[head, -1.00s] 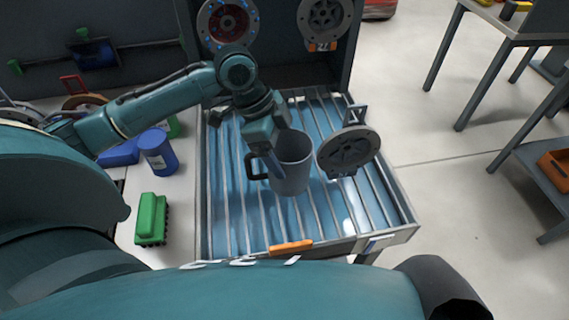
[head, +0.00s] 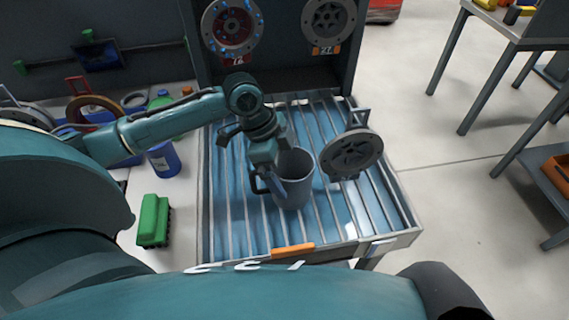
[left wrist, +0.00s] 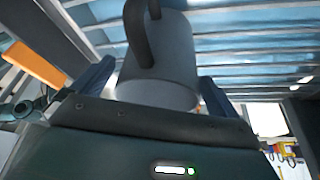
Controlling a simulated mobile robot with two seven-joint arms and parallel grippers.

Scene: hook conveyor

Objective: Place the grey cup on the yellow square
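The grey cup (head: 294,180) is upright over the blue roller conveyor in the head view, with its dark handle towards the left. My left gripper (head: 276,180) is shut on the cup. In the left wrist view, the cup (left wrist: 160,68) sits between the two blue fingers of the gripper (left wrist: 155,88). I cannot tell whether the cup's base touches the rollers. No yellow square shows in either view. My right gripper is not in view.
The roller conveyor (head: 237,225) has an orange label (head: 292,250) on its front edge. A grey wheel-shaped disc (head: 352,152) stands right of the cup. A green block (head: 153,220) and a blue container (head: 164,159) are on the left table. Open floor lies right.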

